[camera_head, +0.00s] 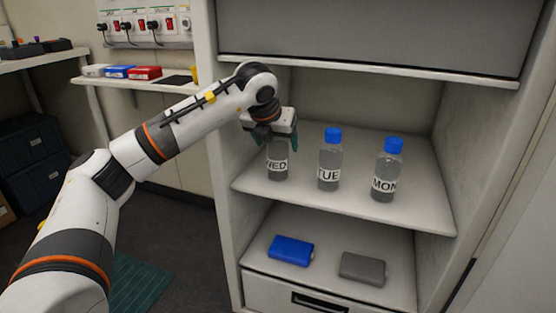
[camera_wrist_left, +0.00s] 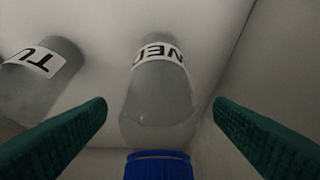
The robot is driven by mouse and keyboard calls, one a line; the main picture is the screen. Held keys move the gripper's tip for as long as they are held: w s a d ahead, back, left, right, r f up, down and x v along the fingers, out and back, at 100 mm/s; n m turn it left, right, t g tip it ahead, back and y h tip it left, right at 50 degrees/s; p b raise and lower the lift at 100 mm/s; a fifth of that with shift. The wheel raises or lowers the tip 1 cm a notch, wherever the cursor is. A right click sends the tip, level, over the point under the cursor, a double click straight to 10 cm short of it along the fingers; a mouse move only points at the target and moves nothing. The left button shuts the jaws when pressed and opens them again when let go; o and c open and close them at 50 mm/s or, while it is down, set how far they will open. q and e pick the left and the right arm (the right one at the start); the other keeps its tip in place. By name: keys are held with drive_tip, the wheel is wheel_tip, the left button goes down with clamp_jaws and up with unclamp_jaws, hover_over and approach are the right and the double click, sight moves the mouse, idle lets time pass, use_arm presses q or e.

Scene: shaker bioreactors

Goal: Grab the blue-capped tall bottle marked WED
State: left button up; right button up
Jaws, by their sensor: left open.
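The bottle marked WED (camera_head: 278,165) stands upright on the middle shelf, leftmost of three. Its cap is hidden behind my left gripper in the head view. My left gripper (camera_head: 277,140) is at its top, with the fingers open. In the left wrist view the WED bottle (camera_wrist_left: 160,100) and its blue cap (camera_wrist_left: 158,166) lie between the two green fingers of my left gripper (camera_wrist_left: 160,118), with a gap on each side. My right gripper is not in view.
The TUE bottle (camera_head: 330,162) stands close to the right of it, and the MON bottle (camera_head: 387,172) farther right. The cabinet's side wall (camera_head: 225,130) is close on the left. A blue case (camera_head: 291,251) and a grey case (camera_head: 362,268) lie on the lower shelf.

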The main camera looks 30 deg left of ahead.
use_arm(q)
drive_tip(key=shift+w+f, duration=0.35)
drive_tip(key=shift+f, duration=0.15)
drive_tip(key=shift+r, duration=0.1)
drive_tip(key=c, duration=1.2)
